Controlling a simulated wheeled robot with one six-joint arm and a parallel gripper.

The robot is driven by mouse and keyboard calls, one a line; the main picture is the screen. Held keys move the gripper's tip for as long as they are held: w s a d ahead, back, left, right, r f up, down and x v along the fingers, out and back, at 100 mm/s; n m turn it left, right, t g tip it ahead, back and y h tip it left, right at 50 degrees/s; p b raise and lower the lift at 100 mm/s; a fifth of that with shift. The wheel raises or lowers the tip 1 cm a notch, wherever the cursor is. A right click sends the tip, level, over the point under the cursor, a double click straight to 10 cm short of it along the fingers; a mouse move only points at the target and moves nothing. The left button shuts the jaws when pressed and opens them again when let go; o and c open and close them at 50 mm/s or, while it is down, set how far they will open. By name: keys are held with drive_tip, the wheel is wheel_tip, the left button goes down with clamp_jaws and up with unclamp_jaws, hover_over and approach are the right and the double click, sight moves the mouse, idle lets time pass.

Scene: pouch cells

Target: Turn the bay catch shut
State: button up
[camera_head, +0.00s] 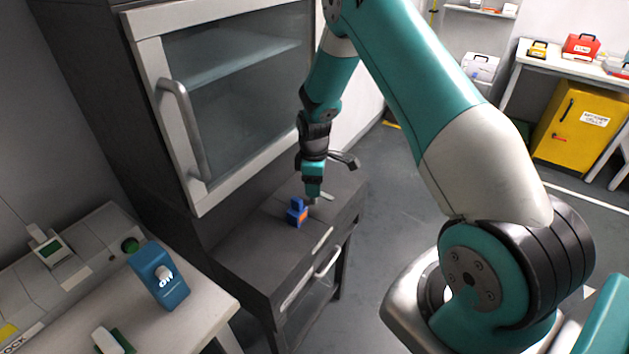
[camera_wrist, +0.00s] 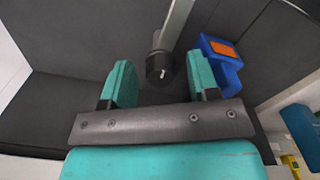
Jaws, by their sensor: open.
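My gripper (camera_head: 313,194) points down over the dark ledge (camera_head: 262,258) below the glass-fronted cabinet. In the wrist view, the two teal fingers of my gripper (camera_wrist: 162,88) stand wide apart with nothing held between them. A short dark round knob (camera_wrist: 159,68) with a small white mark shows just beyond the fingertips, between them in the picture; it looks like the bay catch. I see no contact with it. A small pale piece (camera_head: 325,197) shows beside the fingertips in the head view; I cannot tell whether it belongs to the catch.
A blue block with an orange patch (camera_head: 297,212) stands on the ledge close to my gripper, and right of the fingers in the wrist view (camera_wrist: 224,62). The glass door (camera_head: 192,125) rises behind. A blue device (camera_head: 158,275) sits on the left bench.

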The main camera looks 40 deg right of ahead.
drive_tip(key=shift+f, duration=0.1)
drive_tip(key=c, duration=0.9)
drive_tip(key=shift+m, duration=0.5)
drive_tip(key=m+b, duration=0.1)
drive_tip(key=m, duration=0.2)
drive_tip(key=shift+m, duration=0.4)
drive_tip(key=m+b, duration=0.1)
drive_tip(key=m, duration=0.3)
drive_tip(key=shift+a+m, duration=0.1)
drive_tip(key=shift+m, duration=0.2)
drive_tip(key=m, duration=0.4)
drive_tip(key=shift+b, duration=0.3)
drive_tip(key=shift+m, duration=2.2)
